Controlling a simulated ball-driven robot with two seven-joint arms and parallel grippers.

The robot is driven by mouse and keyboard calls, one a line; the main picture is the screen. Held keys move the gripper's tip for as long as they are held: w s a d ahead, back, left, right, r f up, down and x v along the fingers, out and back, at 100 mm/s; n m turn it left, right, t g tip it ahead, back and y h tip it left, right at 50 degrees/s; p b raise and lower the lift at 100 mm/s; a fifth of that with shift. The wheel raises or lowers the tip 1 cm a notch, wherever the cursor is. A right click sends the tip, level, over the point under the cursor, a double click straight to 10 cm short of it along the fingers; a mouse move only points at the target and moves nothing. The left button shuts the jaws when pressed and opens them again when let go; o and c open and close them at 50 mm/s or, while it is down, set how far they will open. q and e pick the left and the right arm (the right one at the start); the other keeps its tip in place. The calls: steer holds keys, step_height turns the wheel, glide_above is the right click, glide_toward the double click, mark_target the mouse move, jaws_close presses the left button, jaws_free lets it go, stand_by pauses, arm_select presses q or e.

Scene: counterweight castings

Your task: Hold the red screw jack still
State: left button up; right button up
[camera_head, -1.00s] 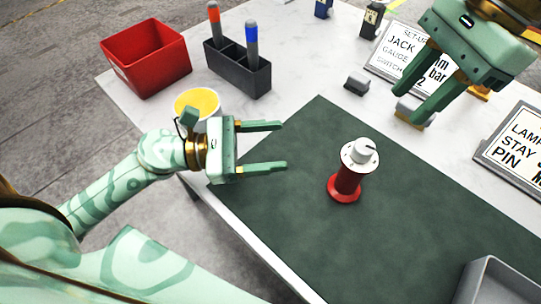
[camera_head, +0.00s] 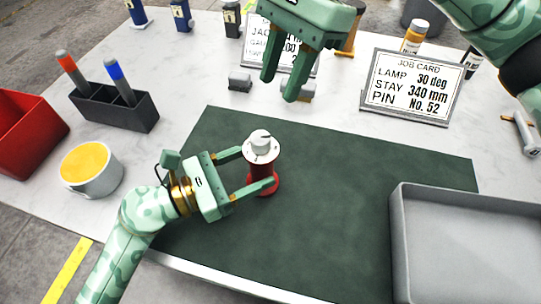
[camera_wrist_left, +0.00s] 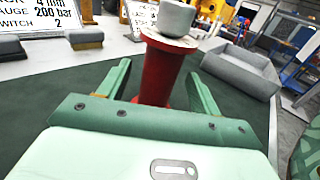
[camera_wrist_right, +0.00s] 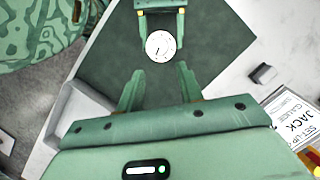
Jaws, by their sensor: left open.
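The red screw jack (camera_head: 267,168) stands upright on the dark green mat (camera_head: 330,190), with a white disc and grey knob on top. My left gripper (camera_head: 256,168) is open, with one finger on each side of the jack's body. In the left wrist view the jack (camera_wrist_left: 158,78) stands between the two fingers, with gaps beside it. My right gripper (camera_head: 284,83) is open and empty, above the table behind the jack. In the right wrist view the jack's round top (camera_wrist_right: 160,46) shows beyond the fingers.
A grey tray (camera_head: 398,240) is at the right. A job card (camera_head: 410,85) and a set-up card (camera_head: 262,40) stand behind the mat. A pen holder (camera_head: 112,107), a yellow-filled cup (camera_head: 88,190) and a red bin (camera_head: 30,130) are at the left.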

mark_target(271, 159)
arm_select(q)
steer(key=shift+x, duration=2.25)
